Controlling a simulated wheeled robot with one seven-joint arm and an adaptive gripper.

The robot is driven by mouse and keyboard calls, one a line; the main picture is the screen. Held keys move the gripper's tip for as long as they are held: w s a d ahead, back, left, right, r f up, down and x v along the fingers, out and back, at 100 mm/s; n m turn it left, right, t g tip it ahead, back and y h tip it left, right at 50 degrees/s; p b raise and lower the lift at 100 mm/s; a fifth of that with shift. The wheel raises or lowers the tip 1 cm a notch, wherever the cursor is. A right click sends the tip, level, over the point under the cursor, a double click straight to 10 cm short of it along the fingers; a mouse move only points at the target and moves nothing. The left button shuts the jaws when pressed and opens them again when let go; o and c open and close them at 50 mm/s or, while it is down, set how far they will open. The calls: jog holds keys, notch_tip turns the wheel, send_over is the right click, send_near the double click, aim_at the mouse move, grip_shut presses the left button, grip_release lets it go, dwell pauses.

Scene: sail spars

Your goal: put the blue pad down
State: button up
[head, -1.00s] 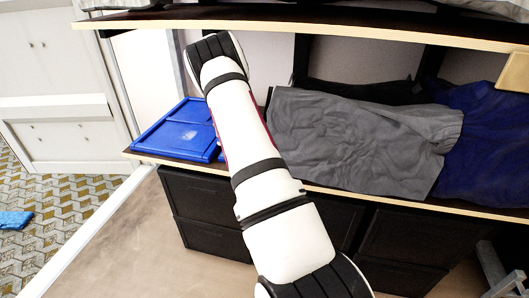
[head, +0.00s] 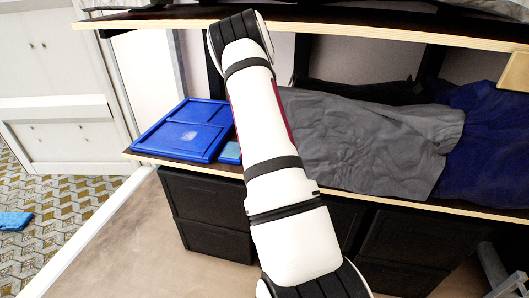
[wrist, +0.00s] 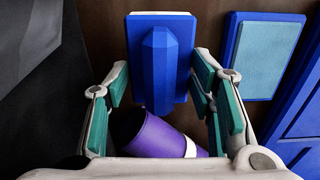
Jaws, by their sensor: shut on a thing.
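The blue pad (wrist: 160,60) is a blue rectangle with a raised ridge along its middle and a pale far edge. In the wrist view it lies between the teal-lined fingers of my gripper (wrist: 160,85), which is shut on its two sides. In the head view my arm hides the gripper and this pad. I cannot tell whether the pad touches the dark shelf surface below it. A purple cylinder (wrist: 150,135) shows between the finger bases, partly hidden by the gripper.
A second pad, blue-rimmed with a light-blue face (wrist: 262,55), lies to the right; it shows in the head view (head: 230,153) beside the blue case (head: 185,130) on the shelf (head: 145,157). Grey cloth (head: 370,140) covers the shelf's middle. An upper shelf (head: 330,27) overhangs.

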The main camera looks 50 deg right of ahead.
jog(key=shift+s+f, duration=0.15)
jog(key=shift+f, duration=1.45)
jog(key=shift+f+b, duration=0.15)
jog(key=shift+b, duration=0.15)
jog(key=o, duration=1.1)
jog(key=shift+r+p, duration=0.6)
jog(key=shift+r, duration=3.35)
